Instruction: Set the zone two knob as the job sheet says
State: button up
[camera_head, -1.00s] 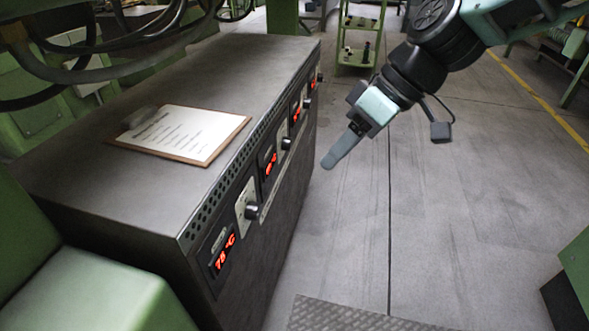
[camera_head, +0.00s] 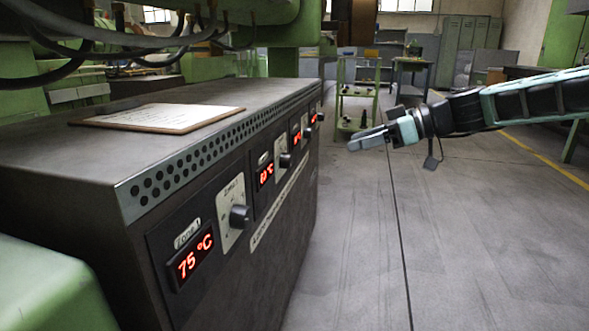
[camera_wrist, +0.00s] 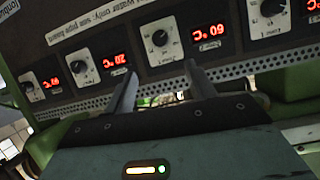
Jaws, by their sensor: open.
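The zone two knob (camera_head: 285,160) is a dark round knob on a light plate, right of the red 60 °C display (camera_head: 265,175) on the cabinet front. The wrist view shows the panel upside down, with this knob (camera_wrist: 159,38) beyond and roughly between my fingertips, beside the 60 °C display (camera_wrist: 208,31). Its pointer setting is too small to read. My gripper (camera_head: 358,141) is open and empty, right of the cabinet and apart from the knob; its two fingers also show in the wrist view (camera_wrist: 158,74). The job sheet (camera_head: 160,117) lies on a board on the cabinet top; its text is unreadable.
The zone one knob (camera_head: 239,216) and its 75 °C display (camera_head: 190,258) are nearer on the same panel. More knobs and displays, including one reading 70 °C (camera_wrist: 115,60), lie farther along. Hoses hang above the cabinet (camera_head: 60,140). The floor to its right is clear.

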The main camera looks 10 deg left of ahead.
aim_at(291, 161)
jog(key=b+x, duration=0.5)
jog(key=x, duration=1.1)
jog(key=shift+f, duration=0.15)
jog(key=shift+c, duration=0.2)
jog(key=c, duration=0.9)
